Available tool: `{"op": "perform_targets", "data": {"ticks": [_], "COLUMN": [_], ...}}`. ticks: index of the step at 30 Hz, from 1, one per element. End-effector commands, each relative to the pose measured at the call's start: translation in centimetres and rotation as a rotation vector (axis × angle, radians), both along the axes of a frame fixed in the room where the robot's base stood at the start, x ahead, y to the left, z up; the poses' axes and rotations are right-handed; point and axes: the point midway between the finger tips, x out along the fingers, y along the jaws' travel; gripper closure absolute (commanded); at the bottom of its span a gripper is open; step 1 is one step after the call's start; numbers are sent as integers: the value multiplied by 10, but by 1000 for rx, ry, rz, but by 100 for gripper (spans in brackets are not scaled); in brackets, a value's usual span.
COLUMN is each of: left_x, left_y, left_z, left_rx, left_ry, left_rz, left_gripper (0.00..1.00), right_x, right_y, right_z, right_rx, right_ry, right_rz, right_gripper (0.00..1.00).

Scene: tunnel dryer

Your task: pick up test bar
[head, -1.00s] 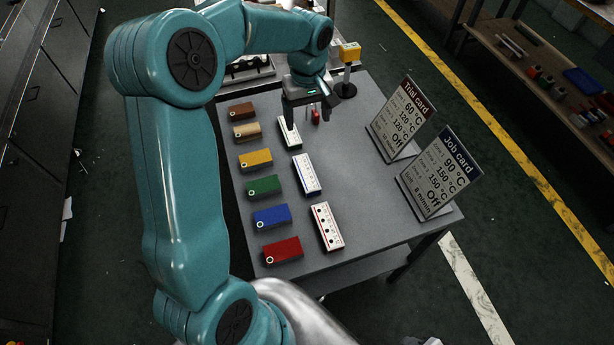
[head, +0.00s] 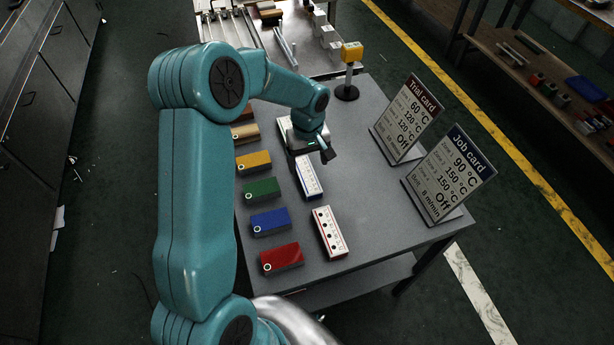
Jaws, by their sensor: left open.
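Three white bars with dark marks lie in a column on the grey table (head: 375,225). The red-edged bar (head: 329,232) is nearest. The blue-edged bar (head: 309,179) is in the middle. The farthest bar (head: 283,128) is mostly hidden behind my wrist. My left gripper (head: 309,166) is open, pointing down, at the far end of the blue-edged bar. Its height above the bar and whether it touches are hard to tell. It holds nothing that I can see. My right gripper is not in view.
Coloured blocks stand left of the bars: red (head: 281,258), blue (head: 271,222), green (head: 262,188), yellow (head: 253,162), others partly hidden. A trial card (head: 408,118) and a job card (head: 450,177) stand at right. A yellow-topped post (head: 351,72) stands at the back.

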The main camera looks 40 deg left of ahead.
Motion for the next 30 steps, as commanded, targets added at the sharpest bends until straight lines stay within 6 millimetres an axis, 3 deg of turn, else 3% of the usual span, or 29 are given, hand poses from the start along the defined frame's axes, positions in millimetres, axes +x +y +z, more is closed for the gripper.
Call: {"op": "perform_targets", "data": {"ticks": [5, 15, 22, 23, 28, 30], "left_x": [0, -1, 0, 0, 0, 0], "left_y": [0, -1, -1, -1, -1, 0], "left_z": [-13, -60, -62, -62, -62, -62], "left_rx": [0, 0, 0, 0, 0, 1], "left_ry": [1, 1, 0, 0, 0, 0], "left_rz": [-1, -1, 0, 0, -1, -1], "left_gripper": [19, 19, 19, 22, 78, 83], "right_x": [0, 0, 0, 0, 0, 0], "right_y": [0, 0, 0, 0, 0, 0], "right_z": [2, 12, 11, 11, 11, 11], "right_rx": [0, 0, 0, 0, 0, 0], "right_ry": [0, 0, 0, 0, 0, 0], "right_rz": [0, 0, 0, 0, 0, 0], "right_gripper": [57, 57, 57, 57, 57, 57]}}
